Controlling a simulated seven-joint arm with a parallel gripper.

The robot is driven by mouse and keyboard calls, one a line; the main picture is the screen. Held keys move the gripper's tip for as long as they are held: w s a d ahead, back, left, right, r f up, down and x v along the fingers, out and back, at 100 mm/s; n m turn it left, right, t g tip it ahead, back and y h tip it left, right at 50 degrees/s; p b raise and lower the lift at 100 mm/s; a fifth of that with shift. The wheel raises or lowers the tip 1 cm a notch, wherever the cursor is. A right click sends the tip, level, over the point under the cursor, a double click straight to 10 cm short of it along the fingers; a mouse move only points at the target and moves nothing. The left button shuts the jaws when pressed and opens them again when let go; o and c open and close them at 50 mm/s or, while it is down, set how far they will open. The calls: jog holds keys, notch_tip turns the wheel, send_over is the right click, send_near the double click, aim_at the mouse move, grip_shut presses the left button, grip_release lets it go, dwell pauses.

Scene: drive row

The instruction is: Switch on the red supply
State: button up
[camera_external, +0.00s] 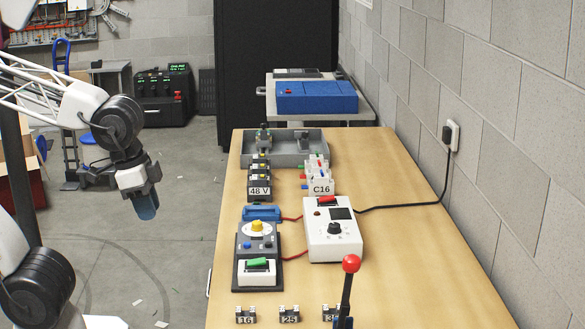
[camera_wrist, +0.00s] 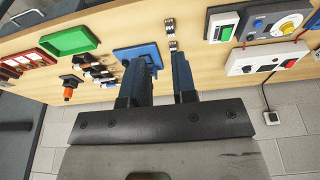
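The white supply box (camera_external: 345,246) stands on the right half of the bench, with a red rocker switch (camera_external: 327,200), a dark display and a black knob. It also shows at the right of the wrist view (camera_wrist: 240,62), with its red switch (camera_wrist: 290,63). I cannot tell the switch's position. A grey unit (camera_external: 243,243) with a yellow knob and a green rocker switch (camera_external: 257,263) stands left of it, joined by red leads. My gripper (camera_external: 147,208) hangs left of the bench, away from both. In the wrist view its two fingers (camera_wrist: 160,75) are apart with nothing between them.
A lever with a red ball (camera_external: 351,263) stands upright at the bench's front. Small numbered blocks (camera_external: 289,313) lie beside it. Labelled modules (camera_external: 260,189) and a grey tray (camera_external: 290,157) are farther back. A black cable (camera_external: 410,205) runs to the wall socket. The bench's right side is clear.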

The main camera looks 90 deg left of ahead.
jog(key=shift+w+a+r, duration=0.1)
jog(key=shift+w, duration=0.2)
grip_shut()
jog(key=w+a+r, duration=0.2)
jog(key=w+a, duration=0.7)
jog(key=w, duration=0.3)
jog(key=w+a+r, duration=0.2)
jog(key=w+a, duration=0.6)
jog(key=w, duration=0.5)
jog(key=w+a+f, duration=0.3)
jog(key=w+a, duration=0.1)
jog(key=a, duration=0.6)
jog(key=w+a+f, duration=0.3)
jog(key=w+a, duration=0.2)
jog(key=a, duration=0.5)
jog(key=w+a+f, duration=0.3)
jog(key=w+a, duration=0.2)
jog(key=a, duration=0.5)
jog(key=shift+a, duration=0.2)
